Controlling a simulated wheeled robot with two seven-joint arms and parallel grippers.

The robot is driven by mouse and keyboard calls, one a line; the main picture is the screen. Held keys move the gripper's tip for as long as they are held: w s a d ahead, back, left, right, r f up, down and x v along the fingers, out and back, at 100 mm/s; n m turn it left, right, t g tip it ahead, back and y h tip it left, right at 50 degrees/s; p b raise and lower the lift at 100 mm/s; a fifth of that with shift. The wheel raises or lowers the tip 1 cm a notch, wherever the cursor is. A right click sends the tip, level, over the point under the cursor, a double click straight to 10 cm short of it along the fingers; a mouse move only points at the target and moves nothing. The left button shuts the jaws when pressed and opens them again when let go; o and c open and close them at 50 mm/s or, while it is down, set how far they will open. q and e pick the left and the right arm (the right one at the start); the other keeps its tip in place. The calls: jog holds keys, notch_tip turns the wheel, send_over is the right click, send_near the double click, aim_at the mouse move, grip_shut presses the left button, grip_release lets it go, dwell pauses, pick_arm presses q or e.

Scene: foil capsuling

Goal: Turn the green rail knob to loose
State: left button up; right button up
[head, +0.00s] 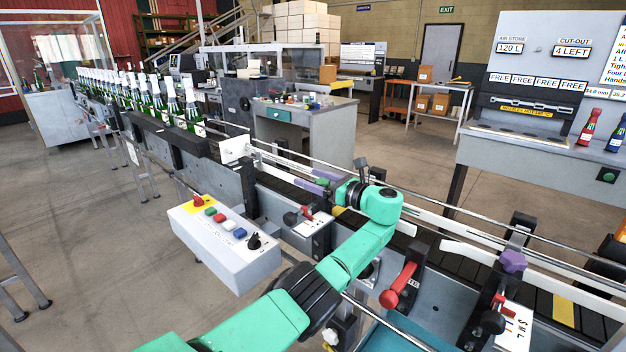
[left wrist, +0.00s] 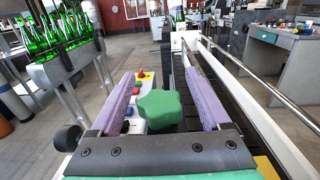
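The green rail knob (left wrist: 159,110) is a lobed star-shaped knob in the middle of the left wrist view. My left gripper (left wrist: 158,74) is open, with one purple finger on each side of the knob. A gap seems to show between the knob and each finger, so I see no grip on it. In the head view my left gripper (head: 304,179) reaches over the conveyor rail with its purple fingers pointing left. My right gripper is not in view.
A grey control box (head: 222,262) with coloured buttons stands in front of the conveyor. A red-handled lever (head: 400,285) and a purple knob (head: 513,261) are to the right. Green bottles (head: 160,100) line the conveyor at far left. Metal rails run alongside the gripper.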

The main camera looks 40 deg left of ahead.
pick_arm(q)
notch_tip(320, 180, up, 20)
dwell(0.5)
dwell(0.4)
